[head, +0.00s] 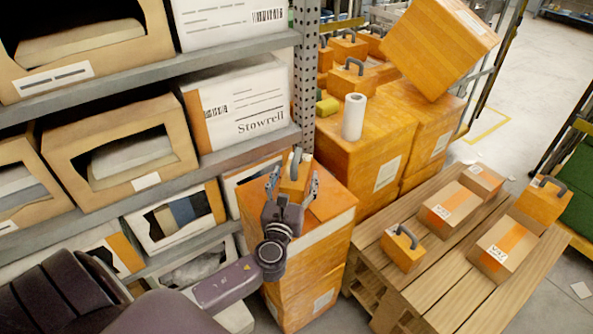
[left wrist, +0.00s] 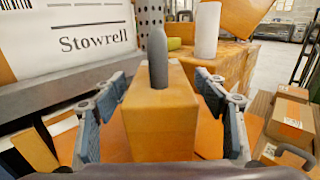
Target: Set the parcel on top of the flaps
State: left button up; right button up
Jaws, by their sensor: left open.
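The parcel (head: 293,187) is a small orange box with a grey handle on top; it also shows in the left wrist view (left wrist: 160,112). It stands upright on or just over the flaps (head: 333,203) of a tall orange carton stack (head: 314,262) beside the rack. Its underside is hidden, so I cannot tell if it touches. My left gripper (head: 294,181) is open, with one finger on each side of the parcel. In the left wrist view, gaps show between the gripper (left wrist: 161,80) fingers and the parcel. My right gripper is not in view.
A grey rack (head: 240,150) with boxes stands close on the left. Behind are orange cartons with a white roll (head: 353,117) and a tilted carton (head: 438,45). A wooden pallet (head: 440,285) at right bears several parcels, including a handled one (head: 402,250).

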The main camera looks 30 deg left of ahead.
aim_at(291, 190)
pick_arm(q)
jog(key=v, duration=0.9)
jog(key=shift+s+d+r+p, duration=0.1)
jog(key=shift+s+d+p, duration=0.05)
jog(key=shift+s+p, duration=0.25)
